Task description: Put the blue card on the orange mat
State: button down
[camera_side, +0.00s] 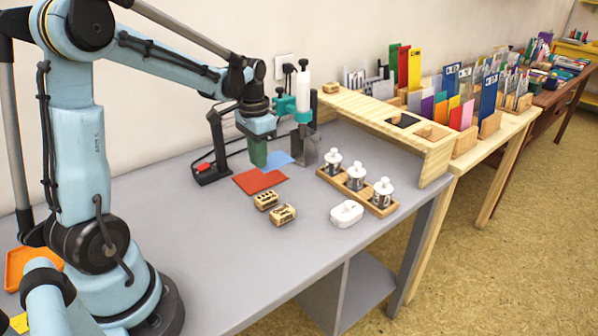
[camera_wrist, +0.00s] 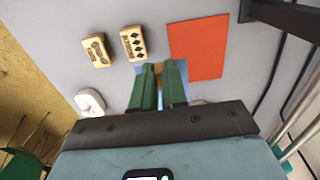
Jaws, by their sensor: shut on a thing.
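The blue card (camera_side: 280,158) is flat, at or just above the grey table top, just behind the orange-red mat (camera_side: 260,181). My gripper (camera_side: 258,164) has green fingers pointing down and is shut on the card's near part, next to the mat. In the wrist view the fingertips (camera_wrist: 158,66) cover part of the blue card (camera_wrist: 183,70), which shows between and beside them. The mat (camera_wrist: 198,48) lies bare to the right of the fingertips there. Whether the card touches the table is hard to tell.
Two wooden stamps (camera_side: 274,208) lie in front of the mat. A white oval case (camera_side: 347,213) and a wooden tray of bottles (camera_side: 385,208) stand to the right. A black stand with a red button (camera_side: 205,168) is at the left.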

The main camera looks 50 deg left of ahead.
send_over(247, 183)
notch_tip(247, 183, down, 4)
jog(key=shift+r, duration=0.1)
jog(key=shift+f, duration=2.1)
jog(key=c, duration=1.2)
grip_release()
jog(key=shift+f, duration=0.1)
jog(key=shift+o, duration=0.2)
